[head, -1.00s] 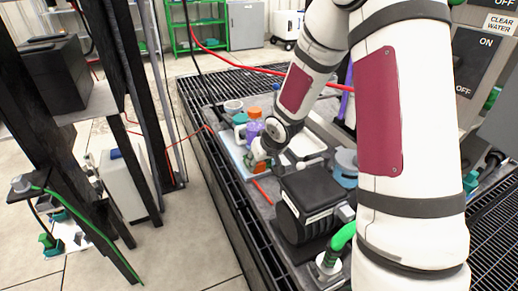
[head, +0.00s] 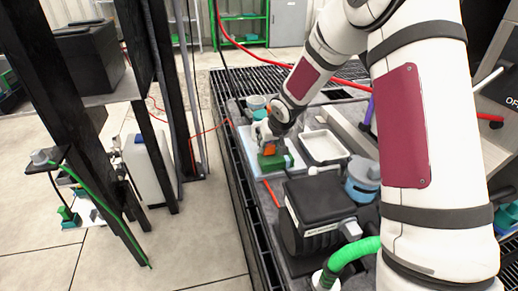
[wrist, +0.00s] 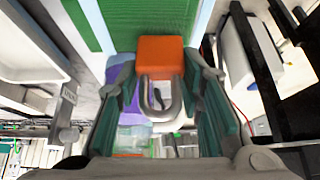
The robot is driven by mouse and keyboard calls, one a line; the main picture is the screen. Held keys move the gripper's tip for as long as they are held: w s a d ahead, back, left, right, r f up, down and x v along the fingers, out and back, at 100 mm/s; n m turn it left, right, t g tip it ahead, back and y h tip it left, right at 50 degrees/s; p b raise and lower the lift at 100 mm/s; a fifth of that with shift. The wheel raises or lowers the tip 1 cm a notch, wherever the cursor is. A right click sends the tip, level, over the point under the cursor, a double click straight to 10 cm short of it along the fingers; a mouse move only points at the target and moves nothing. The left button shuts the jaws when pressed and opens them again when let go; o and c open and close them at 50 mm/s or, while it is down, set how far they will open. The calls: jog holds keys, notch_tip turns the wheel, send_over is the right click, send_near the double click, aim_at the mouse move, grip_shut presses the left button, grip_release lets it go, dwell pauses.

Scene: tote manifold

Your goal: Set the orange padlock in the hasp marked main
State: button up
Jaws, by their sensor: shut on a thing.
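The orange padlock (wrist: 160,56) is between the two fingers of my gripper (wrist: 160,80) in the wrist view. Its grey U-shaped shackle points back toward the palm. In the head view the padlock (head: 272,149) shows as a small orange patch at the tip of my gripper (head: 267,138). It is above or against a green item (head: 275,161) on a pale tray (head: 247,150); I cannot tell whether it touches. I cannot make out the hasp marked main.
A red rod (head: 271,193) lies in front. Black posts (head: 150,90) stand left.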

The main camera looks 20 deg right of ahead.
jog(key=w+a, duration=0.1)
jog(key=w, duration=0.2)
jog(key=w+a, duration=0.1)
jog(key=shift+w+a+f, duration=0.15)
jog(key=shift+a+f, duration=0.1)
jog(key=shift+a, duration=0.05)
jog(key=shift+f+b, duration=0.9)
jog(key=shift+f, duration=0.8)
jog(key=shift+f, duration=0.15)
jog(key=o, duration=1.2)
jog(key=shift+r, duration=0.35)
jog(key=p+v, duration=0.3)
jog(key=v, duration=0.8)
jog(key=shift+s+r, duration=0.25)
jog(key=shift+s, duration=0.05)
